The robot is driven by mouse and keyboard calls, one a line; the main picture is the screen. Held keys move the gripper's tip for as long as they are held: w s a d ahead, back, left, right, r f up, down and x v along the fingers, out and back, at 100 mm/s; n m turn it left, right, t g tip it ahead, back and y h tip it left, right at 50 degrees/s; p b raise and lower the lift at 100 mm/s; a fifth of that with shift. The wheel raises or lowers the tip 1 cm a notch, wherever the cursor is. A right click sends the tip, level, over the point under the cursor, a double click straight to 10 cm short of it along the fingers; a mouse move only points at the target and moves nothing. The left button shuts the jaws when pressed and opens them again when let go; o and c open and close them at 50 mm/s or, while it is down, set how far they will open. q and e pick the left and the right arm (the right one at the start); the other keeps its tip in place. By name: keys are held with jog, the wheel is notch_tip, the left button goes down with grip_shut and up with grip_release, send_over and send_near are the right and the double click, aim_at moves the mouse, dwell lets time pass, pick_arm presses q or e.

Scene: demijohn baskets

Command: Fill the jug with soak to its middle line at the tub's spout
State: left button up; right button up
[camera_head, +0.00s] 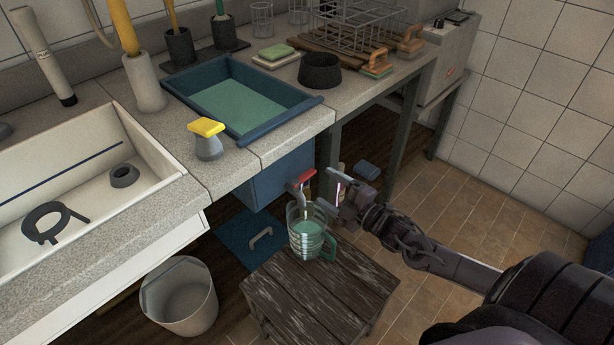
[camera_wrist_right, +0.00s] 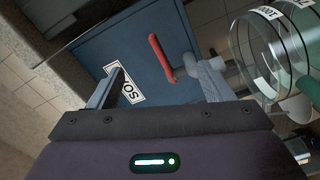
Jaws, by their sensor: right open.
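The clear jug (camera_head: 296,241) with a green handle stands upright on a wooden stool, under or close to the tub's spout. It holds green liquid; I cannot tell which line the level meets. The blue tub (camera_head: 262,186) sits under the counter. My right gripper (camera_head: 328,190) is open beside the lever, above the jug. In its wrist view the gripper's fingers (camera_wrist_right: 158,88) flank the lever without closing on it. The jug (camera_wrist_right: 262,50) is at right there. My left gripper is out of view.
The stool (camera_head: 320,290) has bare top in front of the jug. A grey bucket (camera_head: 179,300) stands left, and a blue panel with a handle (camera_head: 250,240) lies behind the stool. Above are a white sink (camera_head: 160,165) and a blue tray (camera_head: 290,104) of green liquid.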

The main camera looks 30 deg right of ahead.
aim_at(307, 179)
jog(key=o, duration=0.4)
jog(key=m, duration=0.3)
jog(key=m+p, duration=0.1)
jog(key=m, duration=0.2)
jog(key=s+m+p, duration=0.1)
jog(key=m, duration=0.3)
jog(key=shift+s+a+r, duration=0.1)
jog(key=shift+a+r, duration=0.1)
jog(key=shift+a, duration=0.2)
jog(key=w+m, duration=0.1)
jog(key=w, duration=0.1)
jog(key=w+a+m, duration=0.1)
jog(key=w, duration=0.1)
jog(key=w+a+m, duration=0.1)
jog(key=w+m, duration=0.1)
jog(key=shift+f, duration=0.1)
jog(key=shift+w+a, duration=0.2)
jog(key=shift+w, duration=0.35)
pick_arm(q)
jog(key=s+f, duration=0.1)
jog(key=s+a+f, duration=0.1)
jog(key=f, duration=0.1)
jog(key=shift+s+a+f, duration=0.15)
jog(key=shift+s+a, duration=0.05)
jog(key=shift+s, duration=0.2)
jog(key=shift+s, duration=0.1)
